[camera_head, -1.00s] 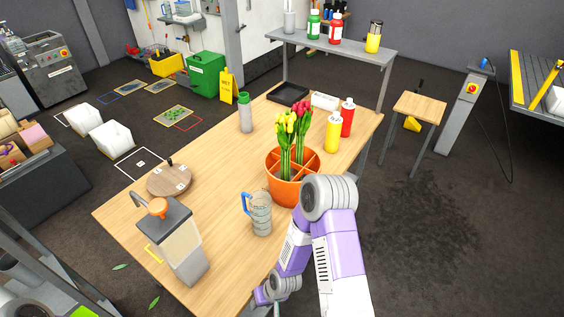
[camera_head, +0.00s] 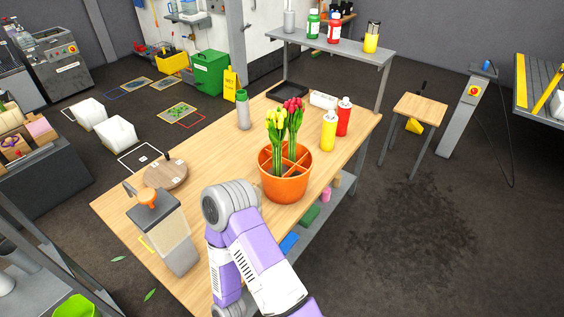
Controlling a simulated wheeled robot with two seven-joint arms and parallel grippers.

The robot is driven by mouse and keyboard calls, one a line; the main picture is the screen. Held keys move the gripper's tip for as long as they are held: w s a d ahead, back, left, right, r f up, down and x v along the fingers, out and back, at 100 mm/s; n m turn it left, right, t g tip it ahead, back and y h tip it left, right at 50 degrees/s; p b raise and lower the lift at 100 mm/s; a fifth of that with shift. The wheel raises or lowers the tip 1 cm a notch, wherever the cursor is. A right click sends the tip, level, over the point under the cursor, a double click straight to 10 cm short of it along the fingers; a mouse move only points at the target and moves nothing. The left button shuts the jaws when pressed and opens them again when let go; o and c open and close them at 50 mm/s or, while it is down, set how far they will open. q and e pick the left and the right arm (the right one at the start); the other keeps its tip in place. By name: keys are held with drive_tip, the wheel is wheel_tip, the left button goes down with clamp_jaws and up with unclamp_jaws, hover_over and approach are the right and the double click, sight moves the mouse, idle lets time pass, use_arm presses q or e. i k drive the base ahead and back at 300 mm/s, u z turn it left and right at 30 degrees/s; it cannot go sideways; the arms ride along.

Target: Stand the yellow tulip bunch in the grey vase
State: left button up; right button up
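The yellow tulip bunch (camera_head: 276,135) stands upright in a section of the orange divided pot (camera_head: 285,189), beside a red tulip bunch (camera_head: 293,125). The pot stands on the wooden table. A slim grey vessel with a green top (camera_head: 243,110) stands upright on the table behind and left of the pot. I cannot tell whether it is the grey vase. A purple and white arm of mine rises from the bottom edge, its bend in front of the table's near part. Neither gripper shows.
Yellow (camera_head: 328,131) and red (camera_head: 344,117) bottles stand right of the pot. A black tray (camera_head: 288,91) and a white box (camera_head: 323,100) lie behind. A round wooden board (camera_head: 166,174) and a dispenser (camera_head: 166,233) are at left. The table is clear between board and pot.

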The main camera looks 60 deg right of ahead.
sight(244, 126)
drive_tip(key=k, duration=1.25)
drive_tip(key=z, duration=1.65)
drive_tip(key=i, duration=1.5)
